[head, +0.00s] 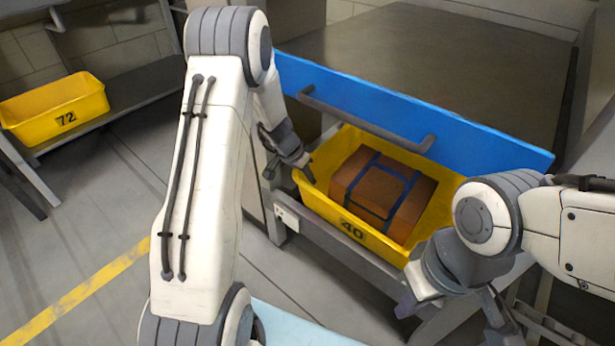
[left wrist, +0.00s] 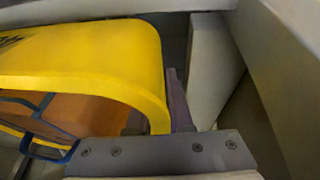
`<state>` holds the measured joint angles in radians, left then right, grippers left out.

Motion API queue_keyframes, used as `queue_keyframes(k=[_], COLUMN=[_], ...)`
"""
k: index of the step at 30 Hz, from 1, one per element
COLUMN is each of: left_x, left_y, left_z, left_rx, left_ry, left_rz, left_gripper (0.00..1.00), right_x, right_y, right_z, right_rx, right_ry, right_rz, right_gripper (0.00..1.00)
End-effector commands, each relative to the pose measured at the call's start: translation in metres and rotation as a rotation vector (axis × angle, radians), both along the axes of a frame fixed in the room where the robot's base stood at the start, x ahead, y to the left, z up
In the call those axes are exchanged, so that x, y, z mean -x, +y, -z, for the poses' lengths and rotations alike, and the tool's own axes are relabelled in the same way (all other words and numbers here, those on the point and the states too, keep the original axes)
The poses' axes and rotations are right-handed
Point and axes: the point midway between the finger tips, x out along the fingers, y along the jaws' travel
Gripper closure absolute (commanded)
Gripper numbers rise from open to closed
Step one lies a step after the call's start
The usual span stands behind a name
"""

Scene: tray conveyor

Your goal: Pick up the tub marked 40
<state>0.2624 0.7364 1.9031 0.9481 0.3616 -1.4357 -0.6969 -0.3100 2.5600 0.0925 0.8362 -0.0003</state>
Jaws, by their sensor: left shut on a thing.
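The tub marked 40 (head: 352,229) is yellow and sits on the grey frame in front of the blue panel. It holds a brown box with blue straps (head: 383,195). My left gripper (head: 306,170) is shut on the tub's left rim. In the left wrist view the tub's yellow wall (left wrist: 85,55) runs up to a finger, with part of the box below it. My right gripper (head: 408,302) is low by the tub's near right corner. Its fingers are partly hidden by its own wrist, and I cannot tell whether it touches the tub.
A blue panel with a dark handle bar (head: 372,122) stands right behind the tub. Beyond it lies a wide dark grey surface (head: 440,60). Another yellow tub marked 72 (head: 55,105) stands on a rack at the far left. The floor between is clear.

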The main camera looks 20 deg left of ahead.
Motion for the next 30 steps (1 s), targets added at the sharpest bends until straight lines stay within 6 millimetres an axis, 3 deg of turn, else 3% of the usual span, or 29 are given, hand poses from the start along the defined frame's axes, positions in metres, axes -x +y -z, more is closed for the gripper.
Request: queue_keyframes(k=[30], left_x=[-0.001], left_y=[0.000], left_z=[-0.027], left_rx=[-0.001], left_ry=[-0.004], left_rz=[-0.001], left_gripper=[1.00], right_x=[0.000], right_y=[0.000], right_z=[-0.018], right_rx=[0.000], right_ry=[0.000], right_rz=[0.000], right_gripper=[1.00])
